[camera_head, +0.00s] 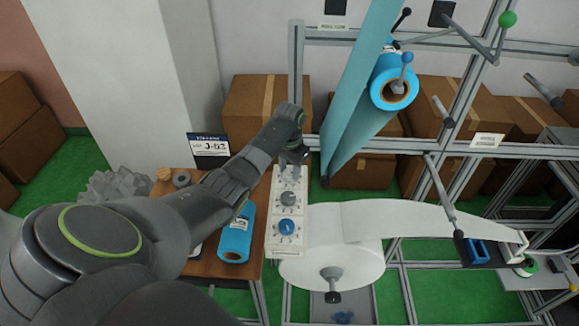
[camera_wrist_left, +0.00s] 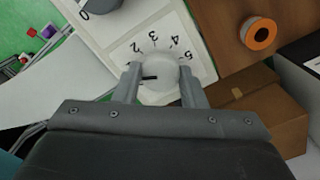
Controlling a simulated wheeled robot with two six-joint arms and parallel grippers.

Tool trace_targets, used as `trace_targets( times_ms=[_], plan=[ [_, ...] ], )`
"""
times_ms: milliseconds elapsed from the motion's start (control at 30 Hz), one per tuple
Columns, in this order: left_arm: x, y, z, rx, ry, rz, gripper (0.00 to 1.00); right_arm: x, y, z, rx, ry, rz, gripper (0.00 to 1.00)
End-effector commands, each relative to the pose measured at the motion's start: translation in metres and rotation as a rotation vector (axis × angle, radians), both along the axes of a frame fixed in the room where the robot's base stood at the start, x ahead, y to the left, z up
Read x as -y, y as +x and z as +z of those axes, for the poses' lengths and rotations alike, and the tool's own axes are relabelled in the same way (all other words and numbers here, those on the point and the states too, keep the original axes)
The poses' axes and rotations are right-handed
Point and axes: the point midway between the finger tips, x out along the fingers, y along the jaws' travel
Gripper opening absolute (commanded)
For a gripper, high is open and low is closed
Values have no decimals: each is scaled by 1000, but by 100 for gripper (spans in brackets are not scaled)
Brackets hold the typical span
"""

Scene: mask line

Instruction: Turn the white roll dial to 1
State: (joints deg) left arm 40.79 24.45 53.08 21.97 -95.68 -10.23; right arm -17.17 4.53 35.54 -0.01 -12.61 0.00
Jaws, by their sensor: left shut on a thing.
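The white dial (camera_wrist_left: 160,78) is a round knob on a white panel, seen in the left wrist view. Its printed scale shows 2, 3, 4 and 5; a 1 is not visible, and the left-hand finger covers that side. A short black mark on the knob points to the left in the picture, towards that finger. My left gripper (camera_wrist_left: 159,90) is shut on the knob, one finger on each side. In the head view my left gripper (camera_head: 291,156) is at the top of the control panel (camera_head: 272,240) and hides the white dial.
A grey dial (camera_head: 288,199) and a blue dial (camera_head: 287,227) sit lower on the panel. A large white roll (camera_head: 345,262) stands right beside it. A blue roll (camera_head: 236,236) lies on the brown table (camera_head: 205,268) to the left. Metal frame bars fill the right side.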

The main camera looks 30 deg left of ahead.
Motion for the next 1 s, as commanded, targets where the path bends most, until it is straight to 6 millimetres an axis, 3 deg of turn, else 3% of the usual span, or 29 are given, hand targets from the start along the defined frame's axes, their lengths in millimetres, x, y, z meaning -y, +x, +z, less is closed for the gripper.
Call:
trace_targets(
  times_ms=[633,667,800,1000],
  plan=[
    [0,1,0,2,0,-55,15,2,0,3,0,-2,1,38],
    [0,1,0,2,0,-55,41,2,0,3,0,-2,1,38],
    [0,0,0,2,0,-55,59,2,0,3,0,-2,1,38],
    [0,0,0,1,0,-54,59,2,0,3,0,-2,1,38]
  ],
)
